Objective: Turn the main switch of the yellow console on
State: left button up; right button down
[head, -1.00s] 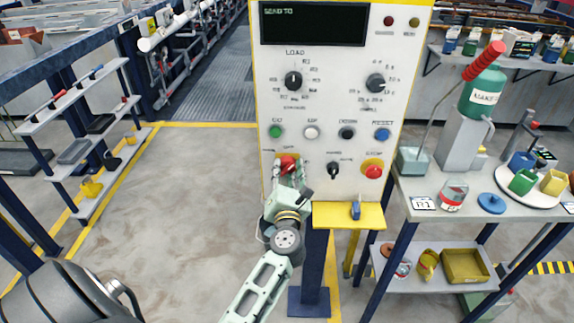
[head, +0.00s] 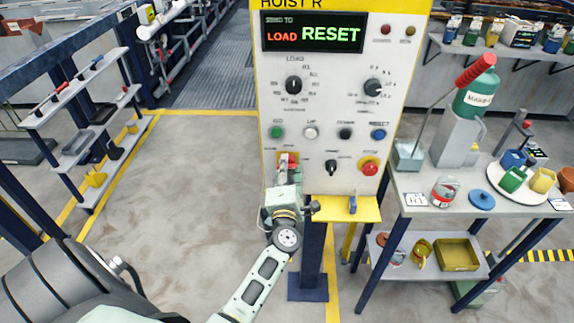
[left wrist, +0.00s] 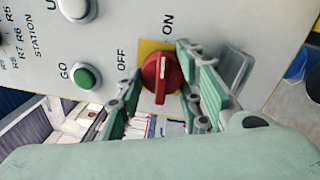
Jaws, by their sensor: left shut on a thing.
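The yellow console (head: 330,142) has a white panel with yellow edges. Its red main switch knob (left wrist: 162,78) sits on a yellow plate between the words OFF and ON. The white mark on the knob points toward ON. My left gripper (head: 287,172) is at the panel's lower left, its fingers on either side of the knob. In the left wrist view the fingers close around the knob. The console's display (head: 313,34) is lit and reads LOAD in red and RESET in green. My right gripper is out of view.
A green GO button (head: 277,132) lies above the switch, and a red stop button (head: 369,168) is to the right. A yellow ledge (head: 341,210) juts out below the panel. A bench (head: 480,201) stands at right, shelves (head: 75,155) at left. Floor between is clear.

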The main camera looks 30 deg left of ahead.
pick_arm(q)
jog(key=shift+a+r+m, duration=0.15)
jog(key=shift+r+m, duration=0.25)
jog(key=shift+m, duration=0.1)
jog(key=o, duration=1)
jog(key=shift+o, duration=0.2)
jog(key=shift+f, duration=0.1)
jog(key=v, duration=1.2)
jog(key=shift+f, duration=0.2)
